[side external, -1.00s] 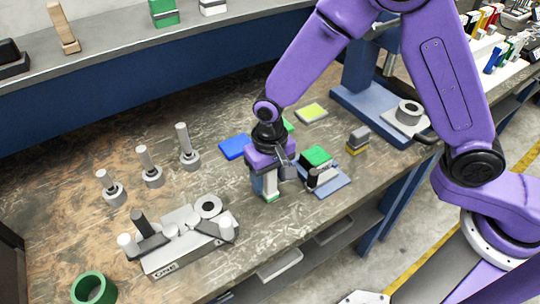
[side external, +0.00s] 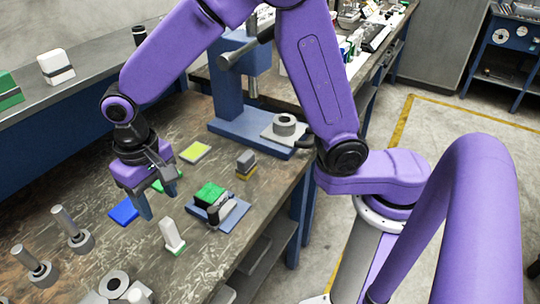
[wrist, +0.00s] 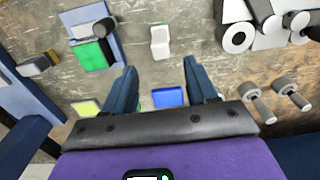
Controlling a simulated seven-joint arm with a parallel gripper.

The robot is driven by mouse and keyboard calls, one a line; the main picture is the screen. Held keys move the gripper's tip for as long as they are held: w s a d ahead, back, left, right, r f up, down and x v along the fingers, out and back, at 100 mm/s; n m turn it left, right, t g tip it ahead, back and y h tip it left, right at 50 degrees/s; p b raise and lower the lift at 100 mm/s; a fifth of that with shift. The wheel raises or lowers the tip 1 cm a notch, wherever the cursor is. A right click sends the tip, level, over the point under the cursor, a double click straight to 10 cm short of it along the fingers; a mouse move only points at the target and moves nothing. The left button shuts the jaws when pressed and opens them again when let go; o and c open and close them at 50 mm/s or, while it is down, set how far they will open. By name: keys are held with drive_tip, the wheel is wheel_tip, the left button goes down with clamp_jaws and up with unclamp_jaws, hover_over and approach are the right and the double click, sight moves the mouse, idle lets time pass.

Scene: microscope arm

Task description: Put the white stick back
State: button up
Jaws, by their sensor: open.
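A blue tray (side external: 238,214) beside the stick carries a green block (side external: 209,193) and a black-and-white piece (side external: 221,208).
A blue pad (side external: 124,211), a green pad (side external: 169,184) and a yellow pad (side external: 195,152) lie near my gripper. A grey-yellow block (side external: 246,164) and a blue press (side external: 233,122) stand to the right. Metal pegs (side external: 70,228) stand at left.

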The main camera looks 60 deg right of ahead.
drive_tip(key=s+d+r+n, duration=0.3)
drive_tip(key=s+d+n, duration=0.9)
drive_tip(key=s+d, duration=0.9)
drive_tip(key=shift+s+d+n, duration=0.2)
drive_tip(key=shift+d+n, duration=0.1)
drive_tip(key=shift+d, duration=0.55)
drive_tip(key=shift+r, duration=0.1)
